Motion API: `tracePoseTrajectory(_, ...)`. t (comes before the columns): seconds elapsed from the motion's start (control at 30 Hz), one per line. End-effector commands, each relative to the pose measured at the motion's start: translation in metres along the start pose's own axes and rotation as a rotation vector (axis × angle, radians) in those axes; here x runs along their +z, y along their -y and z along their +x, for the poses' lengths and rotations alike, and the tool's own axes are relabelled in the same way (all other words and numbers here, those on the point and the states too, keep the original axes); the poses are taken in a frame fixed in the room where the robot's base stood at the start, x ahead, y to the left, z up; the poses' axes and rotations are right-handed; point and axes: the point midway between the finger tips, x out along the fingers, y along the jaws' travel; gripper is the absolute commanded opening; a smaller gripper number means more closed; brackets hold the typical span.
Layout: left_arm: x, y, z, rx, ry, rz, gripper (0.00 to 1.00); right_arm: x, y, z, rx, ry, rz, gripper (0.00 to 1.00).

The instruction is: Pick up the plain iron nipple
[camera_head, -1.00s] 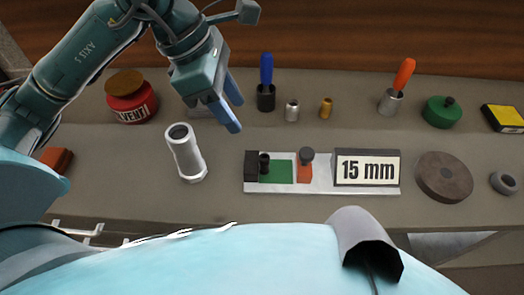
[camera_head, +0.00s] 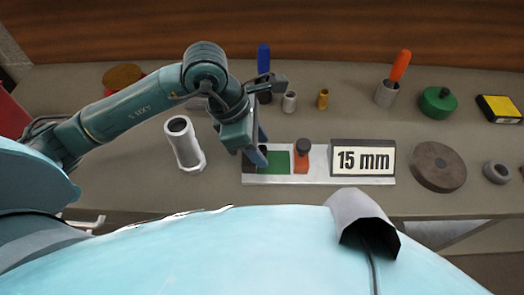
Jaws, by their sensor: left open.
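My left gripper (camera_head: 259,150) is open, pointing down over the left end of a pale tray (camera_head: 320,180), by its green section (camera_head: 277,162). A small dark cylindrical fitting, which looks like the iron nipple, stood at that spot; the gripper's fingers now hide most or all of it. I cannot tell whether the fingers are around it or touching it. A small grey metal cylinder (camera_head: 289,102) and a brass one (camera_head: 323,99) stand behind the tray. My right gripper is not in view.
A tall grey pipe piece (camera_head: 184,145) stands left of the gripper. On the tray are an orange block with a dark knob (camera_head: 302,157) and a "15 mm" sign (camera_head: 362,160). A brown disc (camera_head: 438,167) and grey ring (camera_head: 496,172) lie at right.

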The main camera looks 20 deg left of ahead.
Motion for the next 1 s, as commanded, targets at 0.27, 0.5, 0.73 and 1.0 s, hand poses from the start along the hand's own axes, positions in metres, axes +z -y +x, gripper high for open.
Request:
tracePoseTrajectory(0.27, 0.0001, -0.0002, 0.0006, 0.001, 0.001, 0.0, 0.39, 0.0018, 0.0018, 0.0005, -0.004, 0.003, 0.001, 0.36)
tracePoseTrajectory(0.5, 0.0001, -0.0003, 0.0003, 0.001, 0.001, 0.0, 0.19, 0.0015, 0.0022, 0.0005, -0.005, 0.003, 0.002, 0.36)
tracePoseTrajectory(0.73, 0.0001, -0.0004, 0.0002, 0.001, 0.001, 0.0, 0.01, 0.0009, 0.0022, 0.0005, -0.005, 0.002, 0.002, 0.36)
tracePoseTrajectory(1.0, 0.0005, -0.0005, -0.0004, 0.002, 0.001, 0.0, 0.0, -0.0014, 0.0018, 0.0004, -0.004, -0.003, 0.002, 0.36)
